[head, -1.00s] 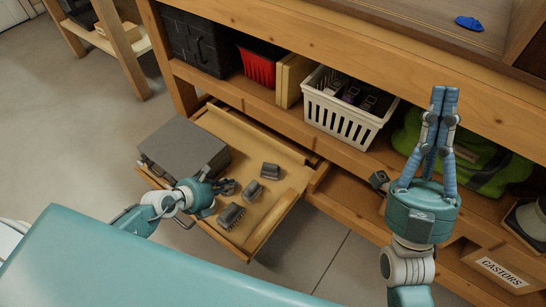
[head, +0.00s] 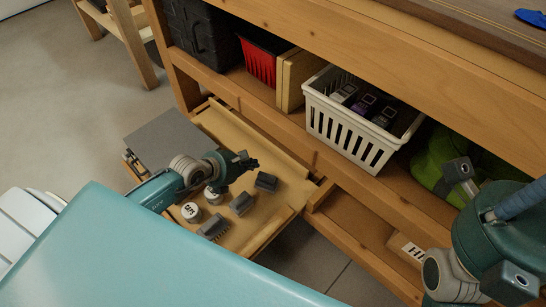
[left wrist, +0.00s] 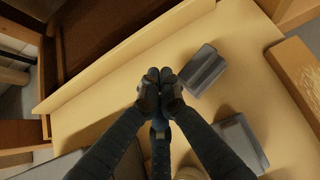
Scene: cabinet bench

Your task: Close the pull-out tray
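The pull-out tray (head: 275,231) is a light wooden tray pulled out from under the bench's lower shelf. In the left wrist view the shut fingertips (left wrist: 160,88) are over the bare tray floor, beside a dark block and near a raised wooden strip. Contact with the tray cannot be told. My right gripper is at the right edge, with its fingertips out of frame.
A white basket (head: 350,136), a red bin (head: 261,66) and a green bag (head: 436,160) stand on the shelf above. Open floor lies left of the tray.

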